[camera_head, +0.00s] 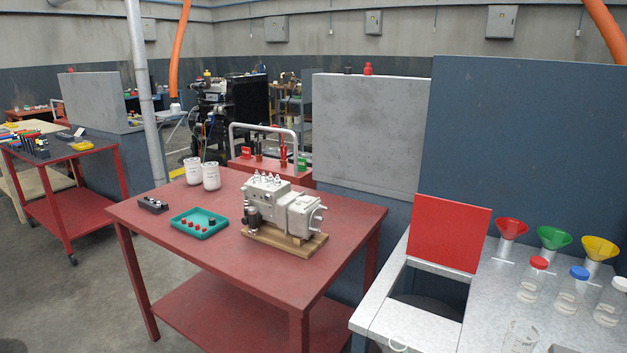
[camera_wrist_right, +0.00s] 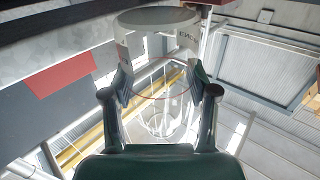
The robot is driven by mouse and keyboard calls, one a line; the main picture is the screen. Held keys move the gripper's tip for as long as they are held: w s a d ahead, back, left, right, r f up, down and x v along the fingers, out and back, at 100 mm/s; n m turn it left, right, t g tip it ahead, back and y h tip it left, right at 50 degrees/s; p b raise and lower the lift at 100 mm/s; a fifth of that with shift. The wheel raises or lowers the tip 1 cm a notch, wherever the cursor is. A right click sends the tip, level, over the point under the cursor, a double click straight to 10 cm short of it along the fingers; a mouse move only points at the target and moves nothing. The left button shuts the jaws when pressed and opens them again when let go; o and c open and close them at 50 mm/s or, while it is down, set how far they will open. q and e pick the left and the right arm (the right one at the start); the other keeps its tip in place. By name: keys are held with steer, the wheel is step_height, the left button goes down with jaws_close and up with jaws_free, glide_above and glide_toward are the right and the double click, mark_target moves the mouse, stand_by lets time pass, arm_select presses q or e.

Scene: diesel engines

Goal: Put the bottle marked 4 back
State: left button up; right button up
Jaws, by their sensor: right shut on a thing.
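In the right wrist view my right gripper (camera_wrist_right: 160,88) is shut on a clear round container (camera_wrist_right: 158,105), with one dark finger on each side of it. A pale band with dark lettering (camera_wrist_right: 155,20) shows at its upper end. I see no number 4 on it, so I cannot tell if it is the bottle marked 4. In the head view three clear bottles stand on the grey bench at the right: one red-capped (camera_head: 535,278), one blue-capped (camera_head: 571,289) and one white-capped (camera_head: 611,303). Their marks are too small to read. Neither gripper shows in the head view.
The grey bench (camera_head: 487,315) also holds a clear beaker (camera_head: 520,337) and red (camera_head: 511,228), green (camera_head: 553,238) and yellow (camera_head: 599,248) funnels. A dark opening with a raised red lid (camera_head: 450,233) lies left of them. A red table (camera_head: 165,247) carries a metal pump (camera_head: 284,207).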

steer(key=f, duration=0.1)
steer(key=s+a+f+m+h, duration=0.1)
steer(key=f, duration=0.1)
steer(key=a+f+h, duration=0.1)
steer(key=f, duration=0.1)
steer(key=shift+s+a+b, duration=0.15)
steer(key=shift+s+b, duration=0.1)
steer(key=shift+b, duration=0.05)
steer(key=d+m+h, duration=0.1)
steer(key=d+r+m+h, duration=0.1)
steer(key=d+h, duration=0.1)
steer(key=shift+s+d+r+t, duration=0.1)
steer(key=shift+d+r+t, duration=0.05)
steer(key=shift+d+t, duration=0.2)
steer(key=shift+m+h, duration=0.3)
steer(key=shift+s+d+r, duration=0.15)
steer(key=shift+s+r, duration=0.5)
steer(key=shift+s, duration=0.3)
steer(key=shift+s+d+r, duration=0.1)
steer(key=shift+s+r, duration=0.55)
steer(key=shift+s, duration=0.25)
